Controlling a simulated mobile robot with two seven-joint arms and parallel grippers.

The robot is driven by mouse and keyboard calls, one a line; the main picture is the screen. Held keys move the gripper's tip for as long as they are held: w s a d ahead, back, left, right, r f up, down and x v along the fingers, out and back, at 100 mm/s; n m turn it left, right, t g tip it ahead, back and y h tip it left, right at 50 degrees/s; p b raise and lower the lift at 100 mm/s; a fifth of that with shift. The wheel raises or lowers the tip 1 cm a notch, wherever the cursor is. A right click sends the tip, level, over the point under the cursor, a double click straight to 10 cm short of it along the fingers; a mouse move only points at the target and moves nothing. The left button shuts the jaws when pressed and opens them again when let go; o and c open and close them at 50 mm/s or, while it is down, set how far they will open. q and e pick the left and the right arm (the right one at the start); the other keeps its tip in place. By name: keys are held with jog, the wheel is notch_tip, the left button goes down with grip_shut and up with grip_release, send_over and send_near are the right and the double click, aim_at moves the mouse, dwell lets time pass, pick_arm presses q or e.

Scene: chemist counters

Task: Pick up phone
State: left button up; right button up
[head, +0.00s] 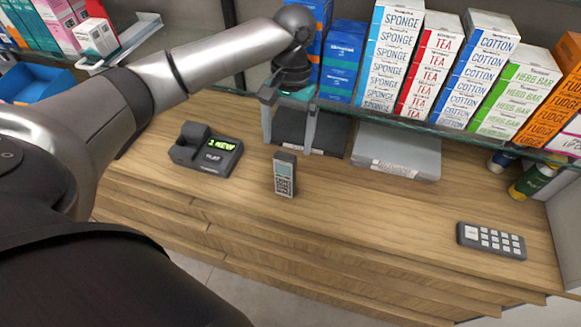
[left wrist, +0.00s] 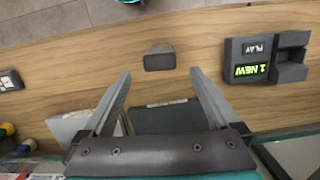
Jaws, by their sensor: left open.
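The phone (head: 284,175) is a small grey handset with a keypad, standing upright on the wooden counter. In the left wrist view its dark top end (left wrist: 159,57) shows just beyond the fingertips. My left gripper (head: 289,147) is open and points down at the counter, just behind the phone. Its two fingers also show in the left wrist view (left wrist: 160,76), spread wide, with nothing between their tips. The phone appears apart from both fingers. My right gripper is not in view.
A dark answering machine (head: 222,157) with a green lit display stands left of the phone. A grey keypad (head: 491,241) lies far right. A flat grey box (head: 412,150) and a glass shelf (head: 440,133) with upright cartons are behind. The counter right of the phone is clear.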

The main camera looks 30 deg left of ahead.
aim_at(285, 154)
pick_arm(q)
jog(key=f, duration=0.2)
jog(key=s+f, duration=0.1)
jog(key=f, duration=0.2)
jog(key=shift+s+d+f, duration=0.1)
jog(key=shift+s+f, duration=0.15)
jog(key=shift+f, duration=0.25)
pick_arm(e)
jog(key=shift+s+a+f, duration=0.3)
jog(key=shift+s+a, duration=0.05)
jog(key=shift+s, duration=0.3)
pick_arm(q)
jog(key=shift+c, duration=0.3)
jog(key=shift+c, duration=0.7)
grip_shut()
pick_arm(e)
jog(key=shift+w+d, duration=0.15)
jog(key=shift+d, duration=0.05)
